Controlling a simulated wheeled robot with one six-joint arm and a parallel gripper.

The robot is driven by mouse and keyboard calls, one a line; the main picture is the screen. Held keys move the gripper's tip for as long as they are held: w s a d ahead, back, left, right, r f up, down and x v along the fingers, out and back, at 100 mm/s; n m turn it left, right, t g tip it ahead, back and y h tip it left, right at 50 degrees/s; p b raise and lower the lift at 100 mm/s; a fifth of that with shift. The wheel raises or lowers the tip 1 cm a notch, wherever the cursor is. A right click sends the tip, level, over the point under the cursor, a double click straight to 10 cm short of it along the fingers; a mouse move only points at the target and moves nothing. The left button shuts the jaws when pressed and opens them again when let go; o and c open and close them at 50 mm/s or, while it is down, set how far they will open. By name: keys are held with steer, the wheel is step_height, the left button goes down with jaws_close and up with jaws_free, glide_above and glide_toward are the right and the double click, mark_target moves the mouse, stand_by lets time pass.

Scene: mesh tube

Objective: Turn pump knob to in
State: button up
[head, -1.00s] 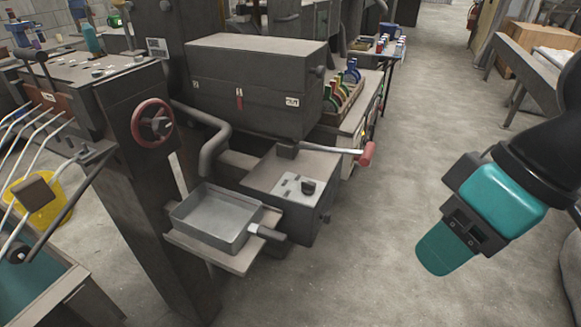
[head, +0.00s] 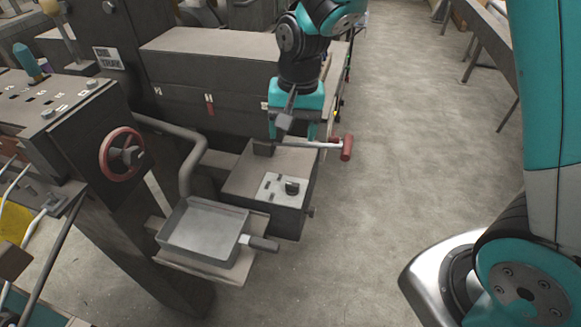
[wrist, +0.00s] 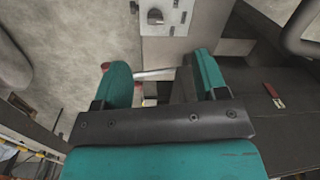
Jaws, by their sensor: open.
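The pump knob (head: 292,188) is a small black knob on a light plate on top of the grey pump box (head: 245,178). In the wrist view the knob (wrist: 155,17) shows at the top, beyond my fingers. My gripper (head: 295,135) is above the back of the pump box, behind the knob and apart from it. In the wrist view its two teal fingers (wrist: 160,78) are spread, with the lever's pale rod visible between them. I cannot read which setting the knob points to.
A lever with a red handle (head: 347,148) sticks out right beside my gripper. A metal tray (head: 205,232) with a handle stands in front of the pump box. A large grey cabinet (head: 200,60) is behind. A red handwheel (head: 121,153) is at left. The floor at right is open.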

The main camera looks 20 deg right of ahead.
mark_target(292, 184)
steer(key=w+f+m+p, duration=0.1)
steer(key=f, duration=0.6)
steer(key=w+d+f+m+p, duration=0.1)
steer(key=f+p, duration=0.1)
steer(key=f, duration=0.5)
steer(key=w+f+h+p, duration=0.1)
steer(key=f+p, duration=0.1)
steer(key=f, duration=0.4)
steer(key=shift+w+d+f+m, duration=0.25)
steer(key=shift+w+f+m, duration=0.15)
steer(key=c, duration=0.9)
